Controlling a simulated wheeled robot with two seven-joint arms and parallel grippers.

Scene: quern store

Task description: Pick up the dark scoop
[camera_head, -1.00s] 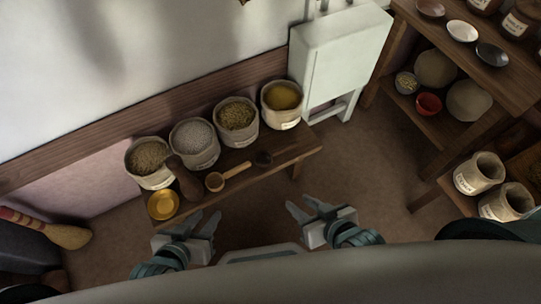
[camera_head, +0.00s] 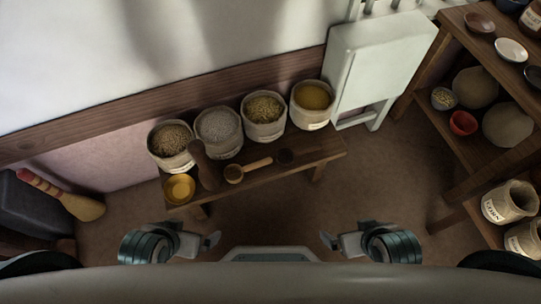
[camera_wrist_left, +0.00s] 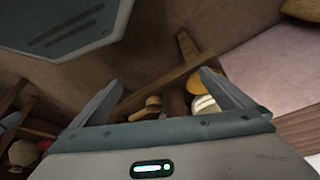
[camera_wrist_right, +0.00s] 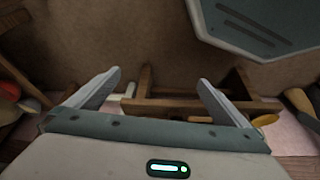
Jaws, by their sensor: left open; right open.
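My left gripper (camera_head: 212,241) is open and empty, in front of the bench and apart from the scoop. My right gripper (camera_head: 328,241) is also open and empty, below and right of the scoop in the head view. In the left wrist view the bench shows beyond the open fingers (camera_wrist_left: 160,82).
Several filled sacks (camera_head: 264,115) line the bench's back. A white cabinet (camera_head: 380,65) stands behind, shelving (camera_head: 470,150) at right. Floor before the bench is clear.

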